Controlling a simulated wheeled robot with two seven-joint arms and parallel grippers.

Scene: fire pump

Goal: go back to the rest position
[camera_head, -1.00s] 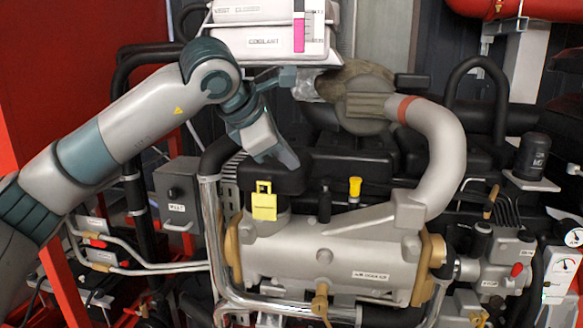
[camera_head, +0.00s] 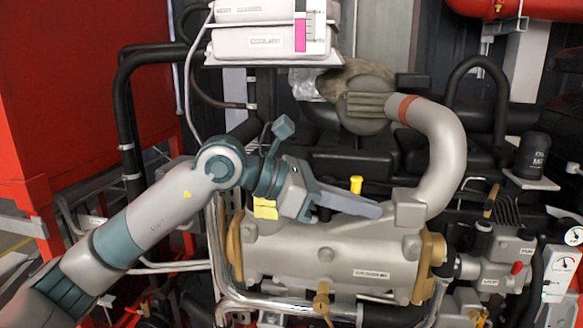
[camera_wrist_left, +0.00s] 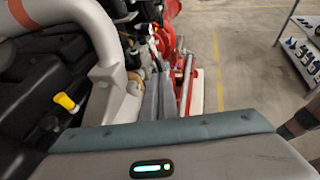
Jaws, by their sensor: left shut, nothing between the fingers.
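My left gripper (camera_head: 348,203) comes in from the left in the head view and points to the right, in front of the engine and above the grey air cooler (camera_head: 330,255). Its fingers are together and hold nothing. In the left wrist view the fingers (camera_wrist_left: 158,97) show side by side. The yellow dipstick handle (camera_head: 356,185) is just behind the fingers; it also shows in the left wrist view (camera_wrist_left: 64,101). The yellow tag (camera_head: 265,208) is partly hidden by my gripper. My right gripper is in neither view.
A grey curved pipe (camera_head: 441,150) rises right of my gripper. A white coolant tank (camera_head: 262,42) stands above. Gauges (camera_head: 568,257) are at the far right. A red panel (camera_head: 80,90) fills the left. The left wrist view shows open floor (camera_wrist_left: 245,60) and a shelf (camera_wrist_left: 303,45).

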